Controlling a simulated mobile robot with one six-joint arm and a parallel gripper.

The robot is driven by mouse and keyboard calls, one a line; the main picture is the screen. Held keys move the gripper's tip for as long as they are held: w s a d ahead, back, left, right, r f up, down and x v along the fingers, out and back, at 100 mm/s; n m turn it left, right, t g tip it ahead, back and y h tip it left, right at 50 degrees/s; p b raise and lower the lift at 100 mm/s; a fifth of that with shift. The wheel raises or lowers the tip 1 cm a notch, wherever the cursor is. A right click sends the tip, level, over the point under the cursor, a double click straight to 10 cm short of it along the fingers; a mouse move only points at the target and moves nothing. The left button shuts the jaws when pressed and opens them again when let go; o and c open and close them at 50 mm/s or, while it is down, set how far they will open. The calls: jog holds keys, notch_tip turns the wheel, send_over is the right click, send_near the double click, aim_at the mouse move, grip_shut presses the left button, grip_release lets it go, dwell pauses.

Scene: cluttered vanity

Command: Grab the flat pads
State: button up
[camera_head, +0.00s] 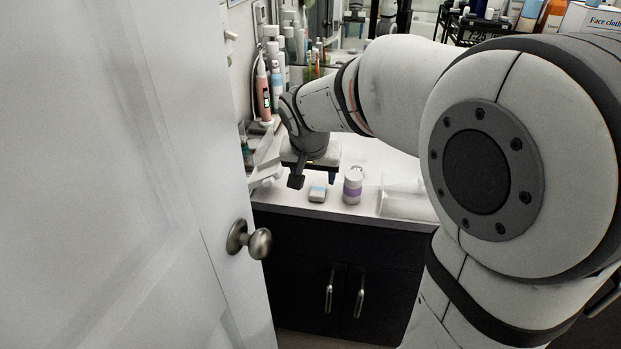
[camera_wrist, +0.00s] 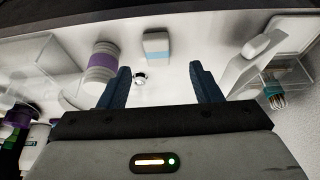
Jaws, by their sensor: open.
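A white cylinder with a purple band (camera_head: 352,186) stands near the counter's front edge; in the wrist view (camera_wrist: 100,68) it looks like a stack of round pads, but I cannot read a label. A small white block with a light blue band (camera_head: 318,191) lies to its left and also shows in the wrist view (camera_wrist: 156,46). I cannot tell for certain which one is the flat pads. My gripper (camera_head: 315,174) is open and empty above the counter; in the wrist view (camera_wrist: 160,68) the block is beyond the fingertips and the cylinder is left of the left finger.
A clear container (camera_head: 405,201) is right of the cylinder. A pink device (camera_head: 263,92) and several bottles stand at the back left. A white door with a knob (camera_head: 249,240) is close on the left. The dark cabinet (camera_head: 345,275) is below the counter.

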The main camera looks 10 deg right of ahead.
aim_at(318, 190)
jog(key=x, duration=0.6)
jog(key=shift+w+d+f, duration=0.2)
jog(key=shift+d+f, duration=0.1)
jog(key=shift+f, duration=0.05)
jog(key=shift+c, duration=0.5)
jog(key=c, duration=1)
jog(key=shift+o, duration=0.2)
jog(key=shift+r, duration=0.1)
